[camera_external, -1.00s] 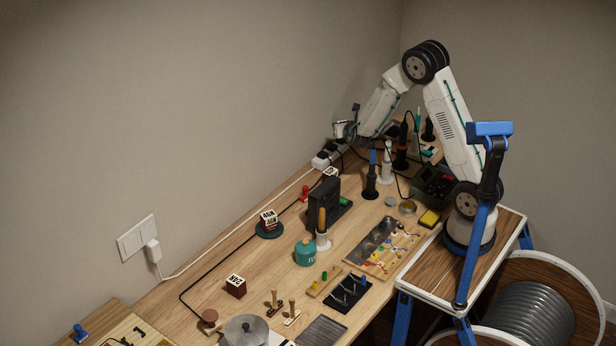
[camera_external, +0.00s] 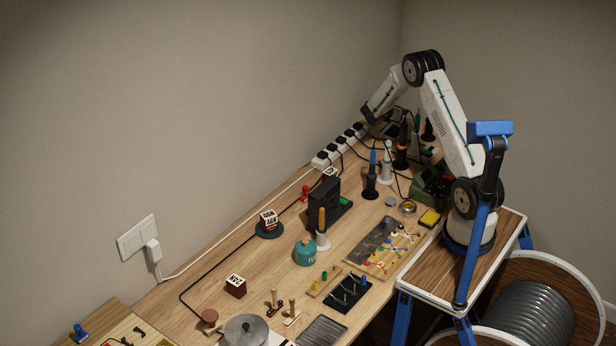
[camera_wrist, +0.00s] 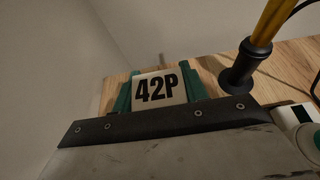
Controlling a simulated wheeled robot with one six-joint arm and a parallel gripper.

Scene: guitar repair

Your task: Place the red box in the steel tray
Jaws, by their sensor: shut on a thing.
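My gripper (camera_wrist: 158,80) has green fingers, shut on a box (camera_wrist: 158,92) with a white face marked "42P"; its sides are mostly hidden, so I cannot tell their colour. In the external view the fingers and held box are not clear beyond the end of my arm, at the far back of the bench. A dark red box with a white lettered top (camera_external: 236,288) stands near the front left. A similar box (camera_external: 268,219) sits on a round dark pad. A grey ribbed tray (camera_external: 323,332) at the front edge may be the steel tray; its material is unclear.
A power strip (camera_external: 338,150) with several plugs lies along the wall. Soldering irons in stands (camera_external: 371,182), a black upright device (camera_external: 324,203), a teal bottle (camera_external: 306,253) and a parts tray (camera_external: 374,262) crowd the bench. Some wood is clear at centre left.

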